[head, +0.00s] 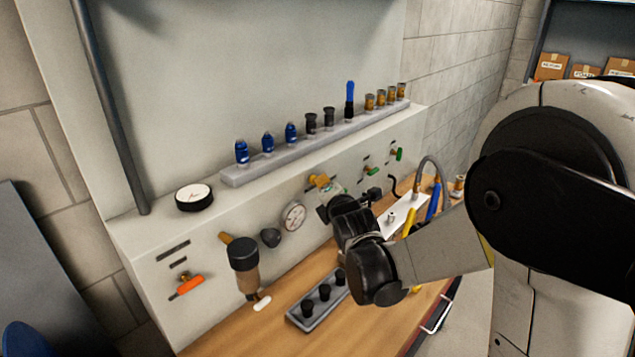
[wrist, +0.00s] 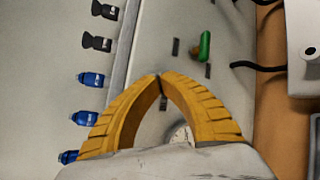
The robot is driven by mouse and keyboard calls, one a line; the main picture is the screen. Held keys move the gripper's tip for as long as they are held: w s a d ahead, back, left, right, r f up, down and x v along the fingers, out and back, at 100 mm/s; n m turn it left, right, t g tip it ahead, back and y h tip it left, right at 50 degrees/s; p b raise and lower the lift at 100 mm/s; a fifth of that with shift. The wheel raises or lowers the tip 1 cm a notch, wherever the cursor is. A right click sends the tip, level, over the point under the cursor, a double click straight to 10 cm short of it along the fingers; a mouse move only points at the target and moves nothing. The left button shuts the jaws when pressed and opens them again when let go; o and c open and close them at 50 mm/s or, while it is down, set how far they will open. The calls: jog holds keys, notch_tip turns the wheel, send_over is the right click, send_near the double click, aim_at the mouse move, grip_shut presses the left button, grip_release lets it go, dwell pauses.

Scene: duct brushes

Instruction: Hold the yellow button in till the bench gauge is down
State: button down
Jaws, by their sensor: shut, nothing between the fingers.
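My gripper (head: 318,182) is in front of the grey bench panel, its yellow fingers close to the panel face. In the wrist view the fingertips (wrist: 160,77) meet, with nothing between them. I cannot pick out a yellow button in either view; the fingers may cover it. Another black-rimmed gauge (head: 194,197) sits on the ledge at the left. Their readings are too small to tell.
A rail (head: 300,150) of blue, black and brass fittings runs along the ledge above. A black knob (head: 270,237), a filter bowl (head: 244,268) and an orange handle (head: 188,285) are to the left. Green-handled valves (head: 397,154) are to the right. A grey tray (head: 318,316) lies below.

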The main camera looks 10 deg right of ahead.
dwell(0.3)
jog(key=shift+s+d, duration=0.55)
jog(key=shift+s, duration=0.25)
jog(key=s+d, duration=0.1)
jog(key=s, duration=0.1)
jog(key=s+d, duration=0.2)
dwell(0.3)
